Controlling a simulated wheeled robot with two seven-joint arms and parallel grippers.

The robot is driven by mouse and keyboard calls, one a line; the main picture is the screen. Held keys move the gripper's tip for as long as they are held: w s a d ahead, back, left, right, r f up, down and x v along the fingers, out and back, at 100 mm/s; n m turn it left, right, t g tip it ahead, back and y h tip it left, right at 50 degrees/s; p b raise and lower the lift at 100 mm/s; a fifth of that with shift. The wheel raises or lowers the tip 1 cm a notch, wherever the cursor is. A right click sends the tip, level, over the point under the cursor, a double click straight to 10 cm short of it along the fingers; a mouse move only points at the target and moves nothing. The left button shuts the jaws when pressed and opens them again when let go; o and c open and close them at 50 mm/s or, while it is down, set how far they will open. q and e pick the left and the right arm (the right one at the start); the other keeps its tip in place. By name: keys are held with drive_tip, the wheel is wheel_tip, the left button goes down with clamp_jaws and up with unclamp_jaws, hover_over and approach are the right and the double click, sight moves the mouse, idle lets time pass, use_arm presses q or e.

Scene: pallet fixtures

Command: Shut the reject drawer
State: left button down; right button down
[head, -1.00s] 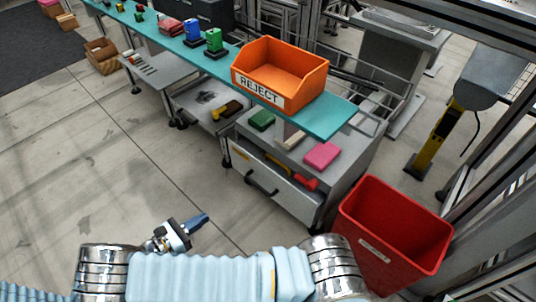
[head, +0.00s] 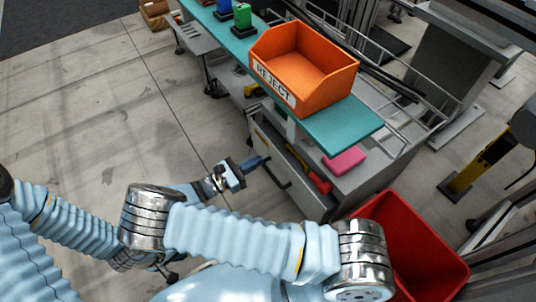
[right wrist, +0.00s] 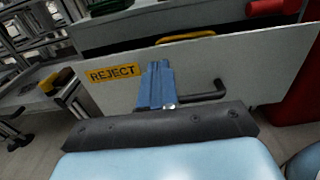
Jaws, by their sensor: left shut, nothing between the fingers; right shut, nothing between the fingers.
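The reject drawer (head: 279,158) stands open below the teal bench, with red and yellow items in it. Its pale front has a black bar handle; in the right wrist view the drawer front (right wrist: 238,72) shows a yellow REJECT label (right wrist: 112,74) and the handle (right wrist: 204,93). My right gripper (head: 262,160) is shut and empty, its blue fingers close before the drawer front. In the right wrist view the right gripper (right wrist: 158,72) overlaps the front between label and handle; I cannot tell whether it touches. My left gripper (head: 172,277) is low, shut and mostly hidden behind my right arm.
An orange REJECT bin (head: 303,72) sits on the teal bench top (head: 345,126) above the drawer. A pink block (head: 344,160) lies on the cabinet top. A red bin (head: 415,245) stands right of the cabinet. The floor left of the drawer is clear.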

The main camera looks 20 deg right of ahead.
sight(276, 151)
drive_tip(key=d, duration=0.4)
drive_tip(key=shift+w+d, duration=0.35)
drive_tip(key=shift+d, duration=0.05)
drive_tip(key=shift+w+d+p, duration=0.15)
drive_tip(key=shift+d+p, duration=0.15)
drive_tip(key=shift+d, duration=1)
